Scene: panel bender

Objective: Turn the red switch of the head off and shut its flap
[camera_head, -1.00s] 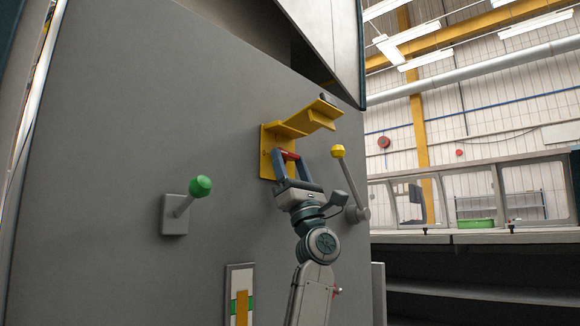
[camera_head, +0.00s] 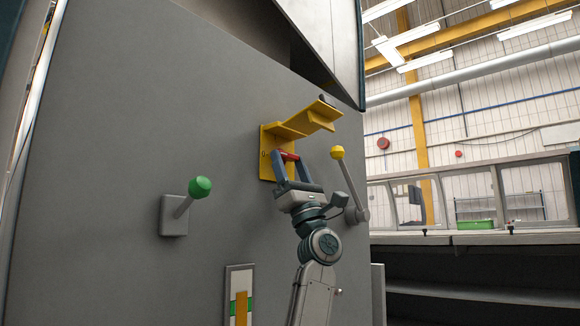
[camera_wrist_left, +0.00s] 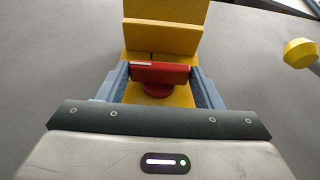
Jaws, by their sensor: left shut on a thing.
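The red switch (camera_head: 290,156) sits on a yellow backplate (camera_head: 266,166) on the grey machine wall. Its yellow flap (camera_head: 312,119) stands raised, sticking out above the switch. My left gripper (camera_head: 288,158) reaches up from below and is shut on the red switch handle. In the left wrist view the red switch (camera_wrist_left: 160,73) lies crosswise between the two fingers, with its round red base below it. The raised flap (camera_wrist_left: 163,38) shows just above it there. A "0" mark shows on the backplate left of the switch. My right gripper is not in view.
A yellow-knobbed lever (camera_head: 338,152) stands close to the right of my left gripper. A green-knobbed lever (camera_head: 200,187) sticks out of the wall at the left.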

